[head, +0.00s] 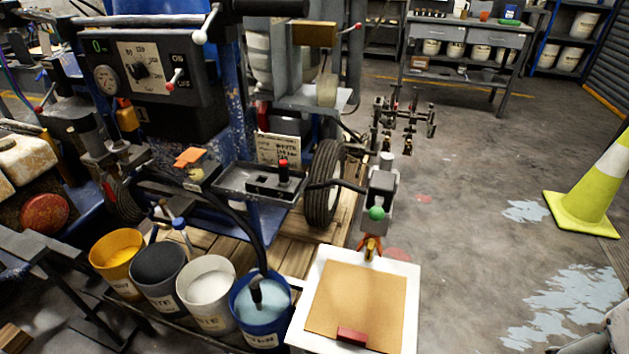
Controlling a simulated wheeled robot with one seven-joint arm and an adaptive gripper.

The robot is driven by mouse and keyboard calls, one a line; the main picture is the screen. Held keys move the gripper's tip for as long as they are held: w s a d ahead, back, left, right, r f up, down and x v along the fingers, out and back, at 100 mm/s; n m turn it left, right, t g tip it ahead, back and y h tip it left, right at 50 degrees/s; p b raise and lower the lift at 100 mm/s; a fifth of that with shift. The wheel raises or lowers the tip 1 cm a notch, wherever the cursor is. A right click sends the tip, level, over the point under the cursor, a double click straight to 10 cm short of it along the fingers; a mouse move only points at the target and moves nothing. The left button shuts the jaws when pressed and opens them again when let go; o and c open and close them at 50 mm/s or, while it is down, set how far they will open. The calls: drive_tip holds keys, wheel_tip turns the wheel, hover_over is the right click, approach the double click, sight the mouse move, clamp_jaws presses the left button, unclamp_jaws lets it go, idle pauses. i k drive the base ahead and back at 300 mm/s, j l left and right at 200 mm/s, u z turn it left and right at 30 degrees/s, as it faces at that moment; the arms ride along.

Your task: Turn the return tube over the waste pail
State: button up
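A row of pails stands in front of the striper. The dark pail (158,274) has a label that seems to end in "TE", hard to read; it may be the waste pail. The blue pail (262,312) holds light blue liquid. A black hose (256,240) curves down from the machine, its dark end (257,291) in the blue pail. A thin piece with a blue end (180,224) stands behind the dark and white pails. I cannot tell which of these is the return tube. My gripper is not clearly in view.
A yellow pail (117,257) and a white pail (207,287) flank the dark pail. A white-framed tan board (376,297) with a dark red block (352,336) lies right of the blue pail. A yellow cone (590,200) stands at right. The floor between is clear.

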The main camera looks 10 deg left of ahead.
sight(178, 223)
drive_tip(key=u, duration=1.35)
drive_tip(key=i, duration=0.6)
